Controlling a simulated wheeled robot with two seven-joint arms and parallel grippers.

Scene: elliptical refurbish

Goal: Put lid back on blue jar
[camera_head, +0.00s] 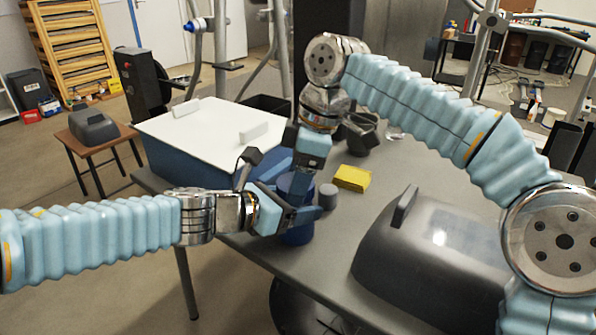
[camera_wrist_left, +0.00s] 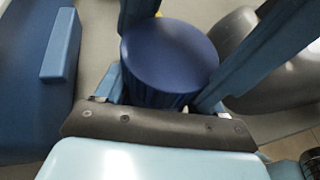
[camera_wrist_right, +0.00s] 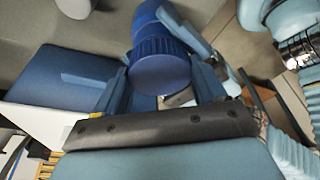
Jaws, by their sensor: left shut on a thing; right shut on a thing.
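The blue jar (camera_head: 297,234) stands upright near the table's left edge, partly hidden by my left gripper. My left gripper (camera_head: 292,212) reaches in from the left and is shut around the jar. My right gripper (camera_head: 302,176) comes down from above and is shut on the dark blue lid (camera_wrist_right: 160,72), whose ribbed rim shows between its fingers in the right wrist view. The lid is at the jar's top, in line with the body; I cannot tell whether it is fully seated. A round blue face (camera_wrist_left: 170,52) shows between fingers in the left wrist view.
A blue box with a white top (camera_head: 195,135) stands behind on the left. A grey cylinder (camera_head: 328,195) and a yellow block (camera_head: 353,178) lie close to the right of the jar. A large grey cover (camera_head: 435,250) fills the front right. A dark container (camera_head: 360,135) stands farther back.

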